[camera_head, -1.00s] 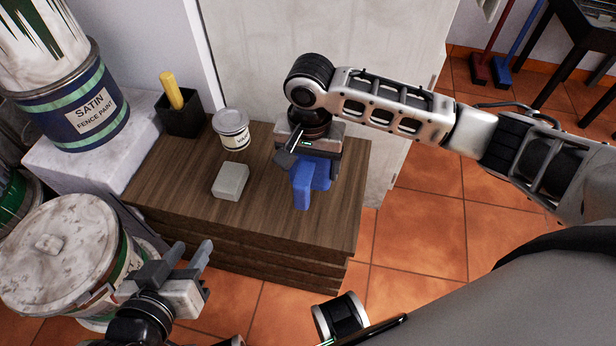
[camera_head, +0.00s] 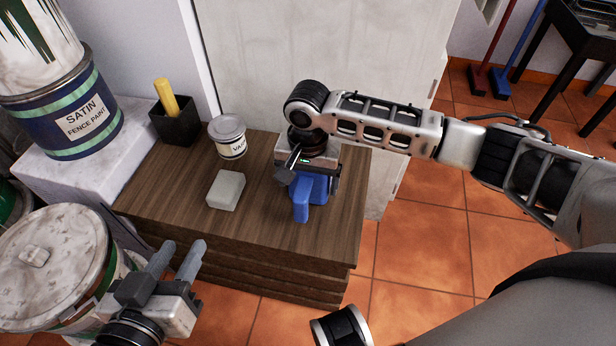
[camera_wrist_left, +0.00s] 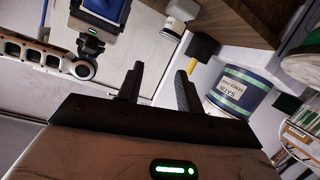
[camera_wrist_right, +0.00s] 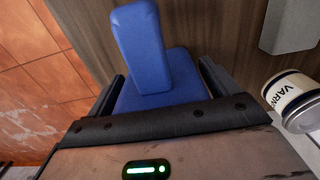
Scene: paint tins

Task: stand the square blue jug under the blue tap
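The square blue jug (camera_head: 302,208) stands on the wooden-topped stack at its right part. It shows close up in the right wrist view (camera_wrist_right: 150,50), its handle towards the camera. My right gripper (camera_head: 310,172) is over the jug from above, one finger on each side of its body. The fingers lie close against the jug's sides; whether they press on it I cannot tell. My left gripper (camera_head: 178,254) is open and empty, low at the left near the paint bucket. The blue tap is not in view.
On the wooden top (camera_head: 255,225) are a grey block (camera_head: 226,190) and a small varnish tin (camera_head: 228,137). A dark pot (camera_head: 175,125) with a yellow handle and a satin paint tin (camera_head: 75,115) stand left. A large lidded bucket (camera_head: 55,265) is front left.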

